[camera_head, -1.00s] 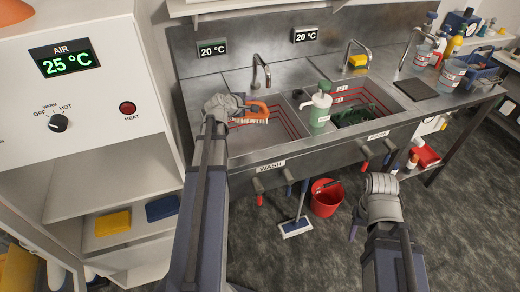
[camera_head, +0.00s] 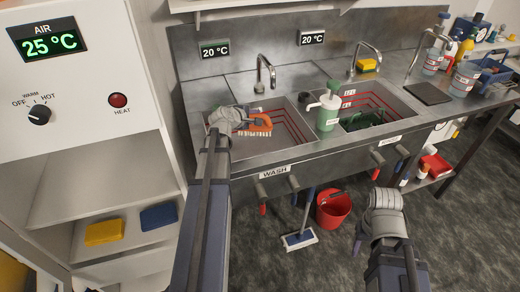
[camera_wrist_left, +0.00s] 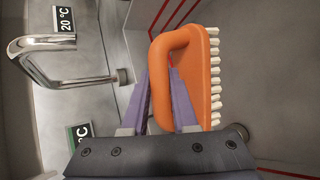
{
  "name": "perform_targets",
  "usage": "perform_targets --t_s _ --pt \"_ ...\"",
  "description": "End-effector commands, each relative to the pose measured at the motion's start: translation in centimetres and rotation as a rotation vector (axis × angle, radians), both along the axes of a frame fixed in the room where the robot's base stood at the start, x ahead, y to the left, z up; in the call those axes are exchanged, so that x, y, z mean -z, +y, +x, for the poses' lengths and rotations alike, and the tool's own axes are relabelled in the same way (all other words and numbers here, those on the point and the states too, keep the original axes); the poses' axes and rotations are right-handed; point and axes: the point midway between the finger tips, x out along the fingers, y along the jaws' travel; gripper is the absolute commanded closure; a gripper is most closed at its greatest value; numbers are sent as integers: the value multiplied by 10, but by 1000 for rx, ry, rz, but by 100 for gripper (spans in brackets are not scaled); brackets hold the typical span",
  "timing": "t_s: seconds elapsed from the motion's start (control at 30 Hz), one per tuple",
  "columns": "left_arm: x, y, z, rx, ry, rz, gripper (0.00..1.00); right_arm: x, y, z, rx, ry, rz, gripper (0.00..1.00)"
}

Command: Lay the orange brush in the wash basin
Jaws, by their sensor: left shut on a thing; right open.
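The orange brush (camera_head: 256,122) is in my left gripper (camera_head: 238,117), over the left part of the wash basin (camera_head: 290,128). In the left wrist view the orange brush (camera_wrist_left: 200,75) has its loop handle between the purple fingers of my left gripper (camera_wrist_left: 165,90), and its pale bristles point right. The wash basin is the left sink, with red lines on its inner walls and a WASH label on its front. I cannot tell exactly how high the brush is above the basin floor. My right gripper (camera_head: 367,238) is open and empty in front of the bench; its fingers are partly hidden.
A green pump bottle (camera_head: 328,108) stands between the wash basin and the right basin (camera_head: 378,108), which holds a dark green thing. The wash tap (camera_head: 265,72) rises behind the wash basin. A red bucket (camera_head: 333,209) and a floor brush (camera_head: 300,238) are below the bench.

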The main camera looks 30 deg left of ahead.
Motion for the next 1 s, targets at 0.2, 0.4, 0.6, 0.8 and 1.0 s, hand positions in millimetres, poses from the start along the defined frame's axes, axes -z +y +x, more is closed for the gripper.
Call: perform_targets --t_s 0.2,0.4,0.6,0.8,1.0 --pt "37 0 0 0 0 0 100 37 0 0 0 0 0 50" --pt "59 0 0 0 0 0 100 59 0 0 -1 0 0 50" --pt "59 0 0 0 0 0 100 59 0 0 -1 0 0 50" --pt "79 0 0 0 0 0 100 79 0 0 -1 0 0 50" --pt "97 0 0 0 0 0 100 97 0 0 -1 0 0 50"
